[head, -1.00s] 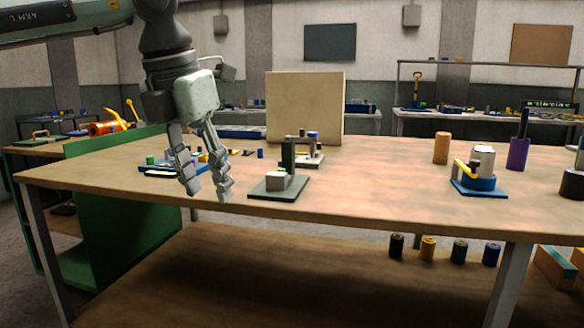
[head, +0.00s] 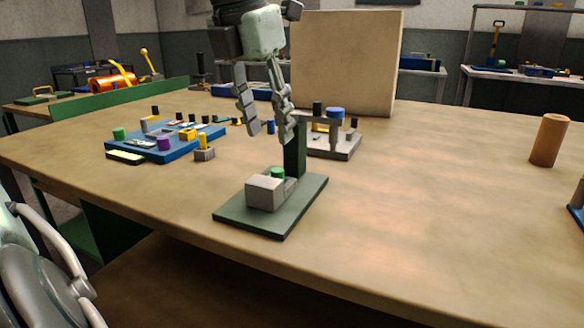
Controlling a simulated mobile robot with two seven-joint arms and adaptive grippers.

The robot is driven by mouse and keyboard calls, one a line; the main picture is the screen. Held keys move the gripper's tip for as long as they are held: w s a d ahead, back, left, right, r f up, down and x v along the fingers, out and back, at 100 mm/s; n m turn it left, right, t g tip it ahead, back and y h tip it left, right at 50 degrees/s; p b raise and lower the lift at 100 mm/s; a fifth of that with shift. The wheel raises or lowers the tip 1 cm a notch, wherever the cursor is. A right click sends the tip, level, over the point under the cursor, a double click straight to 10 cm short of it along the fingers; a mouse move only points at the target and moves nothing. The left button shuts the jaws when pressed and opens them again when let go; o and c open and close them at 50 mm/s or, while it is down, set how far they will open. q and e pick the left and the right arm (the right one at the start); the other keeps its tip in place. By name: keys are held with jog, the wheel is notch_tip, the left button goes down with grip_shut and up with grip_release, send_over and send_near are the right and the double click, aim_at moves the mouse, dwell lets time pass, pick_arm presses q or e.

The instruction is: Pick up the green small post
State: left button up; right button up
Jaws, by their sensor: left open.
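Two small green posts show in the head view. One green post (head: 278,173) stands behind or in the grey block of a dark green stand (head: 300,205) near the table's front; its lower part is hidden. Another green post (head: 119,134) stands upright at the left end of a blue board (head: 170,152). I cannot tell which one the task means. My left gripper (head: 269,134) hangs from above with its fingers pointing down, open and empty. In the picture it is above the stand and right of the blue board. My right gripper is not in view.
The stand's upright column (head: 294,155) rises close to the gripper's right finger. Behind it are a grey fixture (head: 338,148) with several parts and a large beige panel (head: 345,62). A wooden cylinder (head: 549,140) stands at right. The table's (head: 430,210) right middle is clear.

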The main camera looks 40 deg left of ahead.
aim_at(276, 170)
pick_arm(q)
jog(key=x, duration=0.7)
jog(key=shift+s+d+f, duration=0.2)
jog(key=shift+s+f, duration=0.05)
jog(key=shift+f, duration=0.1)
jog(key=shift+c, duration=0.4)
grip_shut()
